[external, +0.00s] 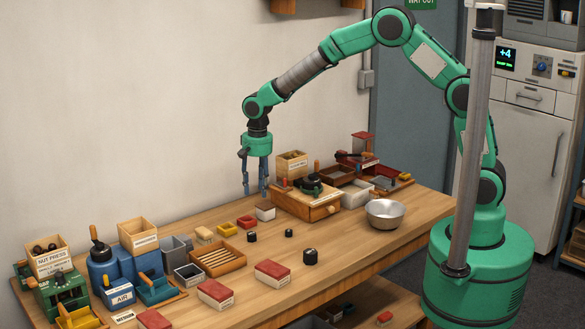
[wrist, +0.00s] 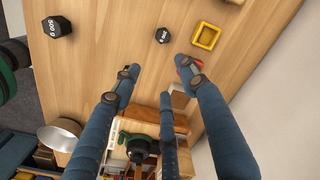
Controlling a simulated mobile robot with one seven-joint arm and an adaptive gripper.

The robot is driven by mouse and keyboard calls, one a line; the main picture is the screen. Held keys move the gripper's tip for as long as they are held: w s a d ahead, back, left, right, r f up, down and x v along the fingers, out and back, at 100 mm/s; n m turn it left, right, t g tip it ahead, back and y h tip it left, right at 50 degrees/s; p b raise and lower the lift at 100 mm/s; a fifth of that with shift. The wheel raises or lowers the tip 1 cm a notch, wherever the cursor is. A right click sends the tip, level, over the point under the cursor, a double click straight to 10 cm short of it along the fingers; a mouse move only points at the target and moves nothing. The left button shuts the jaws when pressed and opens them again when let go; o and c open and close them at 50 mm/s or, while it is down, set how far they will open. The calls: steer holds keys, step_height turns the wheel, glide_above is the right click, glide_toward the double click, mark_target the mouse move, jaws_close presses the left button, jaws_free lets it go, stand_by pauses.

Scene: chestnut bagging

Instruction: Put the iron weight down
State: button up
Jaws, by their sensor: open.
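Three black iron weights stand on the wooden table in the external view: a large one (external: 310,256), a small one (external: 288,232) and another (external: 252,237). In the wrist view, a large weight marked 500 g (wrist: 57,27) and a smaller weight (wrist: 162,35) stand on the bare wood, apart from my fingers. My gripper (external: 255,192) hangs pointing down over the back of the table, above a small white box with a dark top (external: 265,212). In the wrist view its blue fingers (wrist: 157,70) are spread, with nothing held between them.
A wooden box with a green-and-black device (external: 308,203) stands right of my gripper, with a metal bowl (external: 385,213) beyond it. A yellow tray (wrist: 206,36) lies near the weights. Red-topped boxes (external: 272,271) stand toward the front. Bare wood lies around the weights.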

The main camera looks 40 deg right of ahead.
steer(key=s+d+r+n+t, duration=0.1)
steer(key=s+d+r, duration=0.6)
steer(key=d+r, duration=0.4)
steer(key=s+d+r+n+t, duration=0.2)
steer(key=s+d+r, duration=0.4)
steer(key=d+r, duration=0.5)
steer(key=s+d+r+n, duration=0.1)
steer(key=s+d, duration=0.3)
steer(key=s, duration=0.3)
steer(key=s+d+r+t, duration=0.1)
steer(key=s+d+r, duration=0.1)
steer(key=s, duration=0.6)
steer(key=s+d+r+n+t, duration=0.1)
steer(key=s+d, duration=0.4)
steer(key=s, duration=0.3)
steer(key=shift+d+r+n, duration=0.3)
steer(key=shift+r, duration=0.1)
step_height(320, 180, down, 2)
steer(key=shift+f+b, duration=0.15)
steer(key=shift+b, duration=1)
